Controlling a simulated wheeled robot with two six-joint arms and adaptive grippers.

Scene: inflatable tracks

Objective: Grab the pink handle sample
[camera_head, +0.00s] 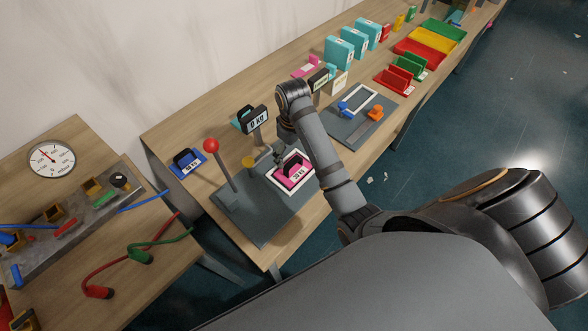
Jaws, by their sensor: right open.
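A pink sample (296,176) with a dark handle and a white label lies in a white-framed square on a grey board (256,219). My right arm reaches over the table and bends down. My right gripper (279,158) is open, close above and beside the handle at its left. Whether a finger touches the handle cannot be told at this size. The gripper and wrist are small and partly hidden by the forearm. Another pink item (307,66) lies farther back by the wall. My left gripper is not in view.
A blue sample (187,163) lies at the left. Teal binders (339,53) and colored trays (419,52) stand farther back. A second table holds cables and a gauge (52,160).

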